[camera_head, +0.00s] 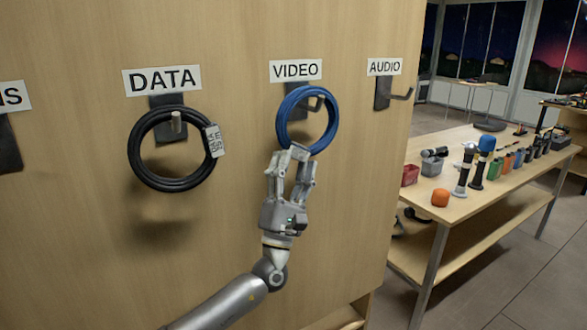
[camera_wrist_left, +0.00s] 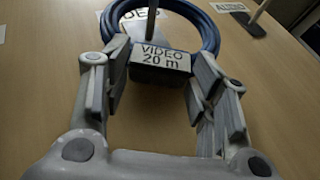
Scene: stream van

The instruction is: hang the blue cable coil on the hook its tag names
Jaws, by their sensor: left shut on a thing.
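The blue cable coil (camera_head: 282,122) is at the VIDEO hook (camera_head: 317,102), under the sign VIDEO (camera_head: 296,70). The hook shows inside the ring's opening; I cannot tell if the coil rests on it. My right gripper is not in view.
A black coil (camera_head: 136,160) hangs on the DATA hook (camera_head: 176,122) to the left. The AUDIO hook (camera_head: 403,96) to the right is empty. A table (camera_head: 462,207) with microphones and small boxes stands right of the wooden panel (camera_head: 225,210).

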